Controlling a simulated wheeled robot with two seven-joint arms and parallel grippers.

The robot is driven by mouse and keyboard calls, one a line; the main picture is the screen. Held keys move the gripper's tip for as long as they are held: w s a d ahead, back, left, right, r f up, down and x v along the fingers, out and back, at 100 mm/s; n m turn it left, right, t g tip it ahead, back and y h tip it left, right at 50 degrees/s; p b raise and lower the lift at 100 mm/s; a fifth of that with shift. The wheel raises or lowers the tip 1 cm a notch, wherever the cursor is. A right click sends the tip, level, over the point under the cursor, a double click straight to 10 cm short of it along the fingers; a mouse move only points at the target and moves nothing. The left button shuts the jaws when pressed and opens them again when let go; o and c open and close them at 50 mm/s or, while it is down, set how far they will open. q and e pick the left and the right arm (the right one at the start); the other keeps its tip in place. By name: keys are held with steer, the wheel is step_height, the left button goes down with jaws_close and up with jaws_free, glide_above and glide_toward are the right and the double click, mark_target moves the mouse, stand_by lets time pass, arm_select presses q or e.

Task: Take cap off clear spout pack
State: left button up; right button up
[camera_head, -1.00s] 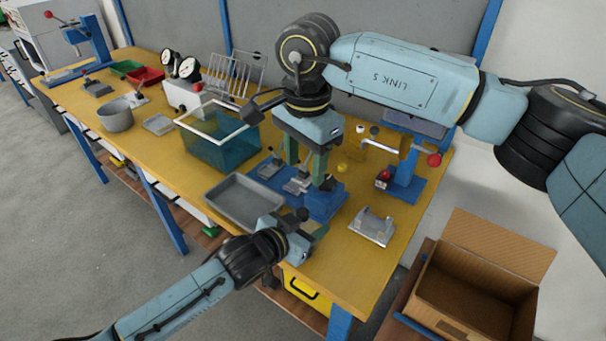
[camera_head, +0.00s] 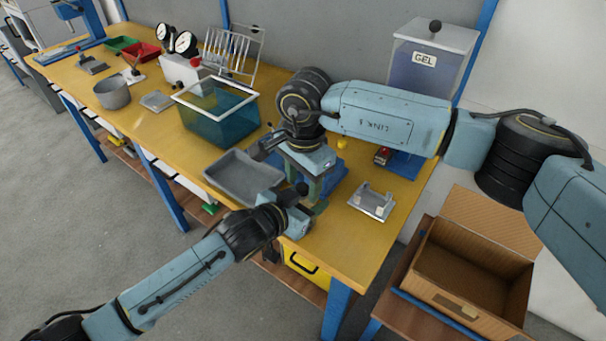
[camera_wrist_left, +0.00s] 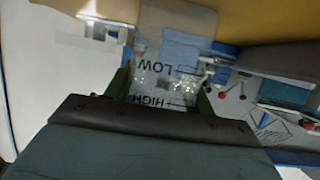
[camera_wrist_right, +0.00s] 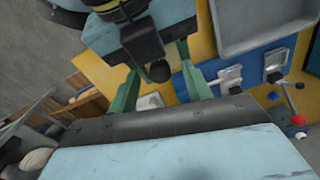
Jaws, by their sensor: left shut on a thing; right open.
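The clear spout pack (camera_wrist_left: 165,85) shows in the left wrist view as a see-through body with LOW and HIGH marks. It is between the green fingers of my left gripper (camera_wrist_left: 163,82), which is shut on it. In the head view my left gripper (camera_head: 315,208) is at the table's front edge; the pack is not clear there. My right gripper (camera_head: 317,192) is just above and beside it, pointing down. In the right wrist view the right fingers (camera_wrist_right: 160,57) are apart, with part of my left wrist between and beyond them. I cannot make out the cap.
A grey tray (camera_head: 243,180) lies left of the grippers, with a teal tank (camera_head: 215,127) behind it. A metal fixture (camera_head: 371,203) stands to the right on the table. A GEL container (camera_head: 428,80) stands at the back. An open cardboard box (camera_head: 465,262) is at the lower right.

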mark_target(303, 186)
jaws_close()
steer(key=shift+r, duration=0.15)
stand_by(0.7)
steer(key=shift+r, duration=0.95)
steer(key=shift+r, duration=0.1)
steer(key=shift+r, duration=1.9)
arm_select(q)
steer(key=o, duration=1.5)
steer(key=shift+c, duration=0.2)
